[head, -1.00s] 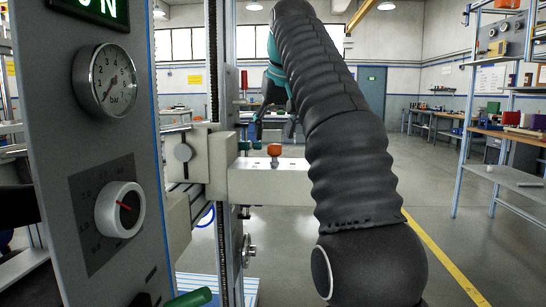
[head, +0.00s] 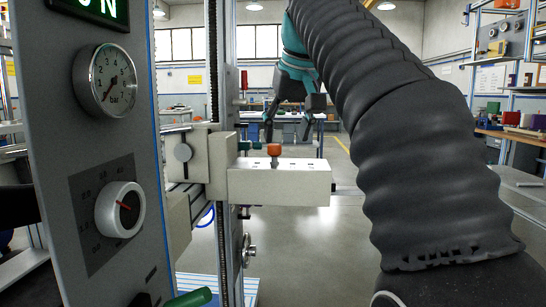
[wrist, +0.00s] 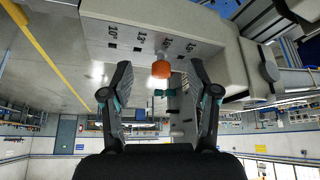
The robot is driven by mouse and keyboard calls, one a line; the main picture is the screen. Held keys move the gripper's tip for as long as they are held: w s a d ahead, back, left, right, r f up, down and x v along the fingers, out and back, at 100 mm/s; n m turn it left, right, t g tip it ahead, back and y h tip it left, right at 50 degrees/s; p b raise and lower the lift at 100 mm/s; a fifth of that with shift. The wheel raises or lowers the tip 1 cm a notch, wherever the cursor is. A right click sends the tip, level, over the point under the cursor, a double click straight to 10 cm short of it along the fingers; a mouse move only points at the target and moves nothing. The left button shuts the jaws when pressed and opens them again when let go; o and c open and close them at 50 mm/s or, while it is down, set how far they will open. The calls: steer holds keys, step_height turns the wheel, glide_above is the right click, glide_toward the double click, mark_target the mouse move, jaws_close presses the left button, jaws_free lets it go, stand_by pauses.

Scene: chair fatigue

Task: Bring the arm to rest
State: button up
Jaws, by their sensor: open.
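My gripper (head: 290,122) is open and empty in the head view, pointing down in front of the far workbenches. My black sleeved arm crosses the right half of that view. In the wrist view my gripper (wrist: 161,100) shows both fingers spread apart, with nothing held between them. Beyond the fingertips is a pale block (wrist: 140,38) with printed numbers and an orange knob (wrist: 161,69). The same pale block (head: 280,186) and orange knob (head: 274,150) show in the head view, below and left of the gripper. I see no contact between gripper and block.
A grey panel (head: 75,215) with a pressure gauge (head: 106,80) and a dial (head: 120,210) stands close on the left. A tall vertical column (head: 222,70) carries the pale block. A shelf rack (head: 497,60) stands at the right. Open floor (head: 310,265) lies below the block.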

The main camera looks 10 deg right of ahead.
steer(key=s+f, duration=0.7)
steer(key=f, duration=0.5)
steer(key=s+f, duration=0.7)
steer(key=f, duration=0.5)
steer(key=s+f, duration=0.8)
steer(key=f, duration=0.5)
steer(key=shift+a+m, duration=0.25)
steer(key=shift+m, duration=0.05)
steer(key=shift+c, duration=0.6)
steer(key=w+r, duration=0.8)
steer(key=r, duration=0.5)
steer(key=w+r, duration=0.9)
steer(key=r, duration=0.4)
steer(key=w+r+m+h, duration=0.1)
steer(key=w+r, duration=0.8)
steer(key=r, duration=0.4)
steer(key=shift+a+r, duration=0.15)
steer(key=shift+r, duration=0.2)
